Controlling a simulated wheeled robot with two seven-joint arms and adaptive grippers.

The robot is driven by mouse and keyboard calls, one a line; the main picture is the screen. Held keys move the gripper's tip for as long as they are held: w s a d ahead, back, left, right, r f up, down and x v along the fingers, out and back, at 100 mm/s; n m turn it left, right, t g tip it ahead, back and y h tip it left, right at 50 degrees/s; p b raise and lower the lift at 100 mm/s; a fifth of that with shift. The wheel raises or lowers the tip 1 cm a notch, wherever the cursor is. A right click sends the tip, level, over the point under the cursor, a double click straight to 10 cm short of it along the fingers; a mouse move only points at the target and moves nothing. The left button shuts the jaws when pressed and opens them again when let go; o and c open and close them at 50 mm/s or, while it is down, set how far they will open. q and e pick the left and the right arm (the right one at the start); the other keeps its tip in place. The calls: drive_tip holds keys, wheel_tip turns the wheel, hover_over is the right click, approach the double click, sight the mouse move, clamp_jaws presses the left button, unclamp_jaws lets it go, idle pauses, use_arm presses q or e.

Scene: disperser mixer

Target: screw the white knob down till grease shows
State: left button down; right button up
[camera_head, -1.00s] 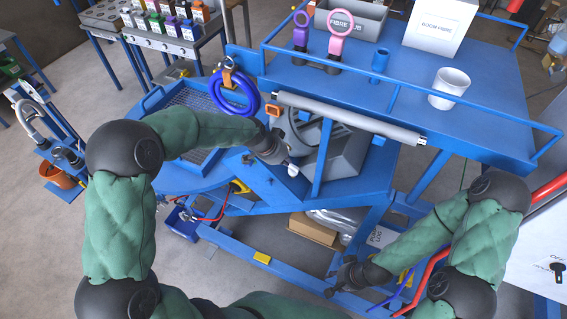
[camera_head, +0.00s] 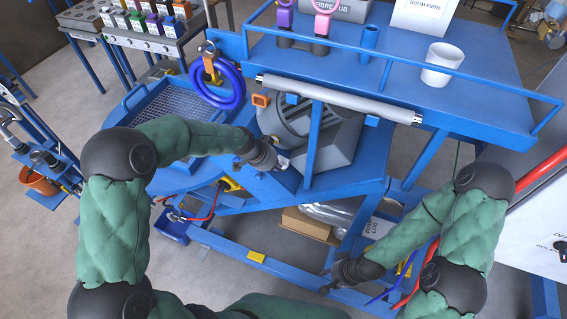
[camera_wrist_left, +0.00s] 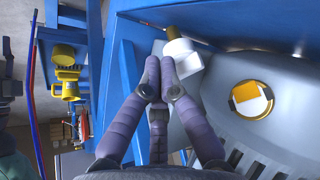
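The white knob (camera_wrist_left: 180,50) shows in the left wrist view as a short white cylinder with a pale block beside it, on the blue frame next to the grey machine housing. My left gripper (camera_wrist_left: 160,68) has its purple-grey fingertips close together, with the right tip overlapping the knob's near edge. I cannot tell whether they touch it. In the head view the left gripper (camera_head: 280,163) is at the machine's left side, and the knob is barely visible there. My right gripper (camera_head: 338,278) is low over the lower frame; its fingers are too small to read. No grease is visible.
A grey housing (camera_head: 335,135) and a blue post (camera_head: 314,150) stand right of the left gripper. A grey roller (camera_head: 340,98) crosses above. A coiled blue hose (camera_head: 217,85) hangs to the upper left. A mesh tray (camera_head: 175,110) lies left. A white cup (camera_head: 443,65) stands on the upper table.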

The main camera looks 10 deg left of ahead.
use_arm(q)
drive_tip(key=shift+w+d, duration=0.2)
drive_tip(key=shift+w, duration=0.35)
idle(1.1)
drive_tip(key=shift+w+a+b, duration=0.3)
drive_tip(key=shift+a+b, duration=0.2)
drive_tip(key=shift+b, duration=0.7)
drive_tip(key=shift+w+a+b, duration=0.35)
drive_tip(key=shift+w+b, duration=0.1)
drive_tip(key=shift+b, duration=0.35)
idle(0.5)
drive_tip(key=shift+s+a+b, duration=0.2)
drive_tip(key=shift+a+b, duration=0.15)
wheel_tip(320, 180, up, 6)
drive_tip(key=p, duration=0.3)
idle(0.4)
